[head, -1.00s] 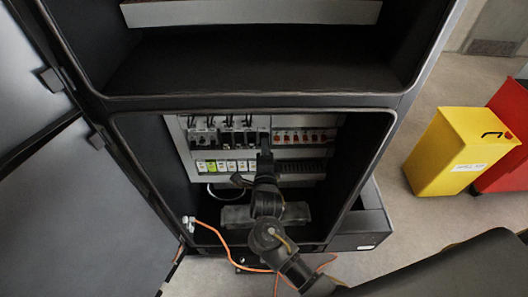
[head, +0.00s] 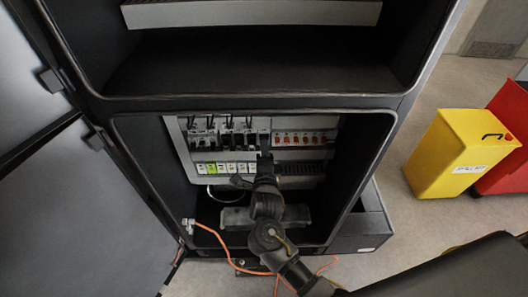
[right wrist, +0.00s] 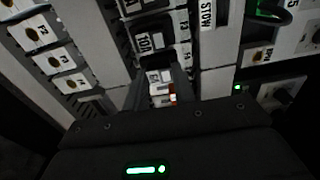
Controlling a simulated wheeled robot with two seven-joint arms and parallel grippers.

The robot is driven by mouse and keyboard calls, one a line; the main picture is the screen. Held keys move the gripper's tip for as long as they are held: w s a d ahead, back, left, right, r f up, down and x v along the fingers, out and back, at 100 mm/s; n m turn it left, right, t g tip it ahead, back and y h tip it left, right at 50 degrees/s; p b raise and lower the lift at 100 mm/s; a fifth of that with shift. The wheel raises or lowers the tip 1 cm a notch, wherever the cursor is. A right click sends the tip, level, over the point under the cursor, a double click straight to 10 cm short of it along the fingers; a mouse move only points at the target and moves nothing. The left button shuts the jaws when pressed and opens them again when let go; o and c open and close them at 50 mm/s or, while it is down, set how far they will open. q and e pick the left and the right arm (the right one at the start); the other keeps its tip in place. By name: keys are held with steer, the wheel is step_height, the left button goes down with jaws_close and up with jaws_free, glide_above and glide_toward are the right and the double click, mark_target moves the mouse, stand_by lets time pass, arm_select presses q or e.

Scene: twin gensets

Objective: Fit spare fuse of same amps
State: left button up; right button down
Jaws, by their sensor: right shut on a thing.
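In the head view, my right gripper (head: 264,153) reaches into the lower cabinet bay, at the right end of a row of dark fuse holders (head: 228,137). In the right wrist view its jaws (right wrist: 160,88) are shut on a small white piece with a red mark, which looks like a fuse (right wrist: 160,92). Labelled holders (right wrist: 158,40) stand just beyond the fingertips; I cannot tell whether the piece touches one. A row of white and green blocks (head: 227,168) sits below the holders. My left gripper is not in view.
Several orange-red switches (head: 303,138) line the panel's right side. A plate marked STOW (right wrist: 208,14) shows in the right wrist view. An orange cable (head: 213,232) hangs at the bay's front. Yellow (head: 450,155) and red (head: 512,130) bins stand on the floor at right.

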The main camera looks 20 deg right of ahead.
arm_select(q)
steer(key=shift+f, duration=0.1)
arm_select(e)
steer(key=shift+w+r, duration=0.1)
steer(key=shift+w, duration=0.05)
stand_by(0.3)
steer(key=c, duration=1.1)
jaws_free()
steer(key=shift+o, duration=0.2)
